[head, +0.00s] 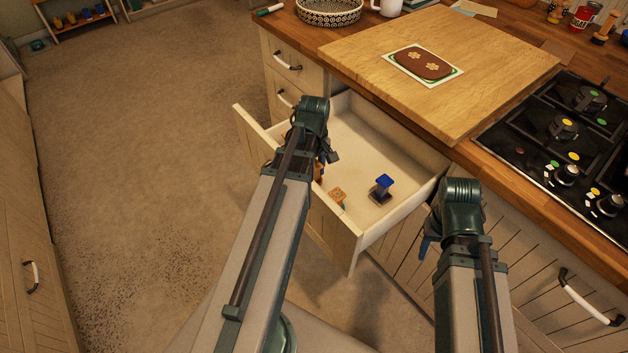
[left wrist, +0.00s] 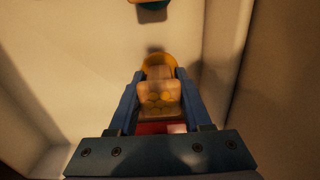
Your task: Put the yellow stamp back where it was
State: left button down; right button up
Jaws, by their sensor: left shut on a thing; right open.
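My left gripper (left wrist: 158,98) is shut on the yellow stamp (left wrist: 160,98), seen in the left wrist view between its blue fingers. The stamp shows a tan block with yellow round marks and a rounded yellow part beyond. Pale drawer walls surround it. In the head view my left arm reaches over the open drawer (head: 372,145) and its fingers are mostly hidden.
A wooden board (head: 500,70) on the counter carries a card (head: 424,65) with a brown oval and two flowers. A black hob (head: 560,140) is at the right. A patterned basket (head: 330,10) and white mug (head: 387,6) stand behind. The floor at left is clear.

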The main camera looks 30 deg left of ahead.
pick_arm(q)
jog(key=shift+f+b, duration=0.8)
jog(key=shift+f, duration=0.45)
pick_arm(e)
jog(key=shift+f, duration=1.3)
pick_arm(q)
jog(key=shift+f, duration=0.2)
jog(key=shift+c, duration=1.7)
grip_release()
pick_arm(e)
jog(key=shift+f, duration=0.1)
pick_arm(q)
jog(key=shift+r, duration=0.2)
notch_tip(320, 180, up, 12)
jog(key=p, duration=1.2)
jog(key=shift+r, duration=0.1)
pick_arm(e)
notch_tip(320, 180, up, 12)
jog(key=shift+r, duration=0.2)
